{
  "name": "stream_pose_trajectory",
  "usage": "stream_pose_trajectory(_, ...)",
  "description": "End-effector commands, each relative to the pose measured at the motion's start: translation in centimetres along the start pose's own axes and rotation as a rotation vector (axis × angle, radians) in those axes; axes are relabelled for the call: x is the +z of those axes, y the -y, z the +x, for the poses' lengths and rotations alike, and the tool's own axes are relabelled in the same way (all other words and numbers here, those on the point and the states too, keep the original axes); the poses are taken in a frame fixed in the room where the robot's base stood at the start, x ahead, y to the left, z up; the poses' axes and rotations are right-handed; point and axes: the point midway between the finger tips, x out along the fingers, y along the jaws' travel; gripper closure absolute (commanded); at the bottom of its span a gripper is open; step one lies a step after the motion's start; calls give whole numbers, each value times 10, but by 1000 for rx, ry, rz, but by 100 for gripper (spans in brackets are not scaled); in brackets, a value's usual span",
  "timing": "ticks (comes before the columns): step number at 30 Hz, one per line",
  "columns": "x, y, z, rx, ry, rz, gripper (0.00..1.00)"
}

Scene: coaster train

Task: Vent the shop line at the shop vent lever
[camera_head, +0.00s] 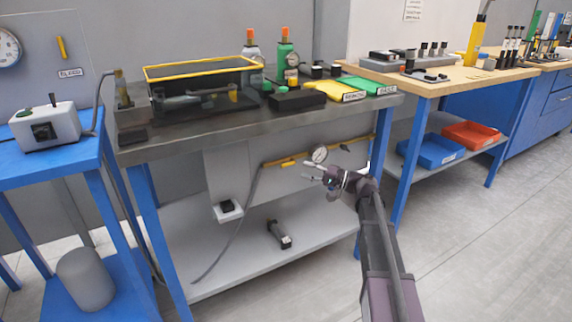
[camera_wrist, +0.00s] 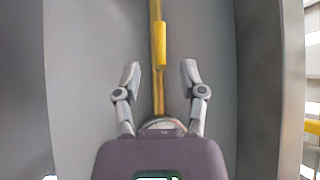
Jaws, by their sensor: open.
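A yellow pipe (camera_head: 275,162) runs along the panel under the dark workbench, with a round gauge (camera_head: 319,153) on it. In the wrist view, a thicker yellow handle-like piece (camera_wrist: 161,43) lies along this pipe, just beyond my fingertips. It looks like a lever, but I see no readable label on it. My gripper (camera_head: 312,181) is in front of and a little below the pipe, near the gauge. In the wrist view my gripper (camera_wrist: 160,72) is open and empty, its fingers on either side of the pipe's line. The gauge (camera_wrist: 163,125) is partly hidden by my gripper's body.
The benchtop (camera_head: 200,124) lies above my gripper, and a grey lower shelf (camera_head: 220,270) lies below it. A dark cylinder (camera_head: 279,234) and a small switch box (camera_head: 227,211) are near that shelf. A blue bench leg (camera_head: 398,190) stands to the right. Another yellow lever (camera_head: 61,47) is on the left wall panel.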

Motion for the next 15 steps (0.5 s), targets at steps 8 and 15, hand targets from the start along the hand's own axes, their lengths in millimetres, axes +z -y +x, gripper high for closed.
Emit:
stream_pose_trajectory(8,0,1,42,0,2,0,47)
stream_pose_trajectory(15,0,0,66,0,0,0,47)
